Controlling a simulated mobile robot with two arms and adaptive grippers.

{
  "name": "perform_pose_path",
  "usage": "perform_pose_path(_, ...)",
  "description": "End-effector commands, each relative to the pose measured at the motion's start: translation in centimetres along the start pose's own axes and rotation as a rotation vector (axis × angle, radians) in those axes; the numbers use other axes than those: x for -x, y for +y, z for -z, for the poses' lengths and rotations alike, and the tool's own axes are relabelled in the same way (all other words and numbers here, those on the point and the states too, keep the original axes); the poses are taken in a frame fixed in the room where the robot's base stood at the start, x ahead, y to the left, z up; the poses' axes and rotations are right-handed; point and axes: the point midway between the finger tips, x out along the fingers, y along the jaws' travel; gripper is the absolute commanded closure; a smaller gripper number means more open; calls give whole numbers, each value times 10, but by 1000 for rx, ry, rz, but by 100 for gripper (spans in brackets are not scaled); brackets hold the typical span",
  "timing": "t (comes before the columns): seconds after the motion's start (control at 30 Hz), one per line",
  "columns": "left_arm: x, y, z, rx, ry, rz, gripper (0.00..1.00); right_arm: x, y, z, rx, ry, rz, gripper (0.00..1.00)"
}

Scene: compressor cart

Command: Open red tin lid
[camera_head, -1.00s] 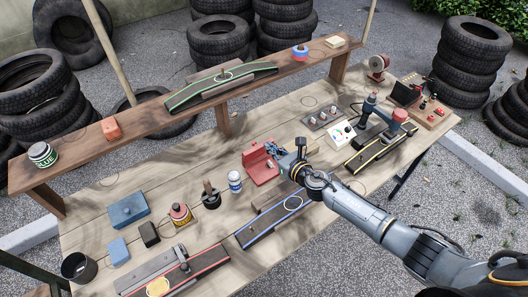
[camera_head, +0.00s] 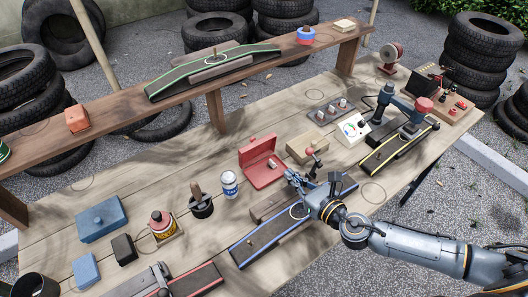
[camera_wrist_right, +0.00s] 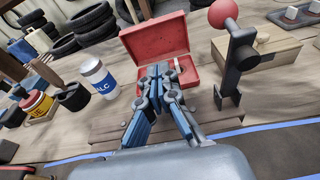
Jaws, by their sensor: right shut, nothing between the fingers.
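The red tin (camera_head: 264,174) stands on the workbench, with its lid (camera_head: 258,147) raised at the back, so the tin is open. In the right wrist view the lid (camera_wrist_right: 155,41) stands upright behind the tin's base (camera_wrist_right: 186,84), and a small item lies inside. My right gripper (camera_head: 291,175) is shut and empty, just in front and to the right of the tin. In the right wrist view its fingertips (camera_wrist_right: 157,71) overlap the front of the tin; I cannot tell if they touch it. My left gripper is not in view.
A white and blue can (camera_head: 230,185) stands left of the tin. A lever with a red knob (camera_wrist_right: 224,16) stands close right of my gripper. A wooden block (camera_head: 307,147) lies behind it. A blue-edged ramp (camera_head: 262,240) lies in front.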

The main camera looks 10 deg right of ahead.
Motion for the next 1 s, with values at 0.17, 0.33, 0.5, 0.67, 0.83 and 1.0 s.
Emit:
perform_pose_path(0.17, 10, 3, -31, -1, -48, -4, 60, -29, 0, -5, 0, -4, 1, 100)
perform_pose_path(0.33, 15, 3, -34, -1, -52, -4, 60, -67, 0, -5, 1, -4, 1, 100)
perform_pose_path(0.5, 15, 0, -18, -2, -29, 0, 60, -101, 0, -5, 0, -3, 1, 100)
perform_pose_path(0.67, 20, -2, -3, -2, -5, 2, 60, -122, 1, -12, 0, -2, -1, 100)
perform_pose_path(0.83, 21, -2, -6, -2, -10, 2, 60, -132, 0, -14, 1, 0, 0, 100)
perform_pose_path(1.0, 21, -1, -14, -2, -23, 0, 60, -133, 0, -14, 1, 0, -1, 100)
